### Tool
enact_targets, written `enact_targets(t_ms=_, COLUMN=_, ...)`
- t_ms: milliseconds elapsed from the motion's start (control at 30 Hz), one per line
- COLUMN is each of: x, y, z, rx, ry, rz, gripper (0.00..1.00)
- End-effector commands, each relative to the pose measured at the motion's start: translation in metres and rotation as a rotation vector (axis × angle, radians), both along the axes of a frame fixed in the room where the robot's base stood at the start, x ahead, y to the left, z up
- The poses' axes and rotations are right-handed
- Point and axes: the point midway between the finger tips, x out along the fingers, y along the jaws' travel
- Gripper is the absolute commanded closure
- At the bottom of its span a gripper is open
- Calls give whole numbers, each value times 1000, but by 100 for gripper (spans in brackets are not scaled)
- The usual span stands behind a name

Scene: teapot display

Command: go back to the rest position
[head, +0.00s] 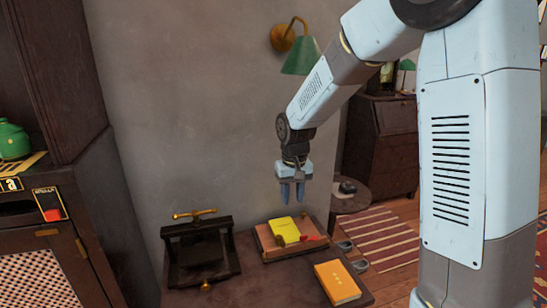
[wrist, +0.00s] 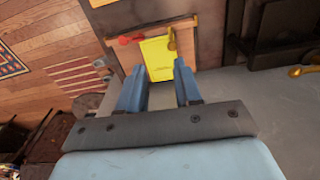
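My gripper (head: 291,193) hangs pointing down in front of the grey wall, above the back of a small dark table (head: 245,290). In the wrist view its two blue fingers (wrist: 160,78) stand apart with a gap between them. Nothing is held between them; the yellow book (wrist: 157,58) shows beyond the fingertips. In the head view the yellow book (head: 283,231) lies in a wooden tray (head: 264,243) below my gripper, clear of it.
A dark press-like stand (head: 200,248) with a brass handle is left on the table. An orange book (head: 337,282) lies at the front right. A green wall lamp (head: 300,58) is above my gripper. A dark cabinet (head: 70,225) with a green teapot (head: 13,140) stands left.

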Motion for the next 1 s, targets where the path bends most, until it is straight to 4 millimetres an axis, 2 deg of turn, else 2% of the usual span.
enact_targets(t_ms=33, x=-6, y=-9, z=15, rx=3, ry=-21, rz=-11, gripper=66)
enact_targets(t_ms=100, x=-15, y=-21, z=32, rx=6, ry=-45, rz=-24, gripper=66)
enact_targets(t_ms=500, x=-78, y=-82, z=108, rx=20, ry=-175, rz=-94, gripper=66)
enact_targets(t_ms=800, x=-137, y=-120, z=146, rx=34, ry=-272, rz=-147, gripper=66)
enact_targets(t_ms=1000, x=-178, y=-140, z=161, rx=44, ry=-337, rz=-182, gripper=66)
